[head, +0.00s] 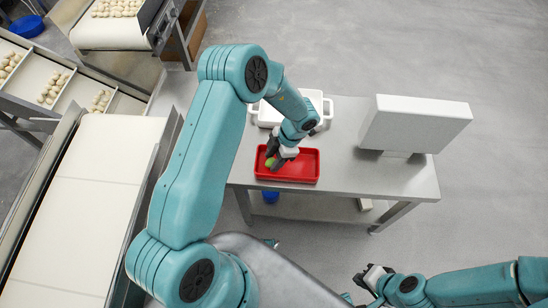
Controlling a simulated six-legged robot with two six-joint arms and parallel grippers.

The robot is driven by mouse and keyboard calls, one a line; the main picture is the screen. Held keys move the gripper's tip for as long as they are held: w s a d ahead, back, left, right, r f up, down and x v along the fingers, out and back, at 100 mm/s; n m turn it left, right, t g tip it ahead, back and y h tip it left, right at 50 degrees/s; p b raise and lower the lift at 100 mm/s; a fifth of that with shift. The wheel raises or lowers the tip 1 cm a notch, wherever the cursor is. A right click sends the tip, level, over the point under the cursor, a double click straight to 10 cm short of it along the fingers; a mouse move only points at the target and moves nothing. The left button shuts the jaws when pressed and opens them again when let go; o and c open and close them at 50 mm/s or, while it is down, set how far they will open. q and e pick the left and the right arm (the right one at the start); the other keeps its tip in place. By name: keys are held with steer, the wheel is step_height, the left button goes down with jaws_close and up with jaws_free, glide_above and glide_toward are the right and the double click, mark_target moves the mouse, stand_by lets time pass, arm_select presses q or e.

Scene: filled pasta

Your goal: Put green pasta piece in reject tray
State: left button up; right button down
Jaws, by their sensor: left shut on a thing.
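The red reject tray (304,168) lies on the metal table, near its left front corner. My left gripper (273,160) is over the left part of this tray, pointing down. It is shut on the green pasta piece (269,162), of which only a small part shows beside the fingers. I cannot tell whether the piece touches the tray floor. My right gripper (367,277) is low in the view, away from the table; whether its fingers are open is too small to tell.
A white tray (328,106) stands behind the red tray, partly hidden by my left arm. A white box-like panel (416,125) stands on the table (345,176) at right. A conveyor (80,205) runs along the left, with pale pasta pieces (53,88) in lanes beyond it.

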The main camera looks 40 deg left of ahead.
arm_select(q)
steer(key=shift+f, duration=0.1)
steer(key=o, duration=0.7)
steer(key=shift+w+f, duration=0.1)
steer(key=p+v, duration=0.1)
steer(key=v, duration=1.1)
steer(key=shift+p, duration=0.3)
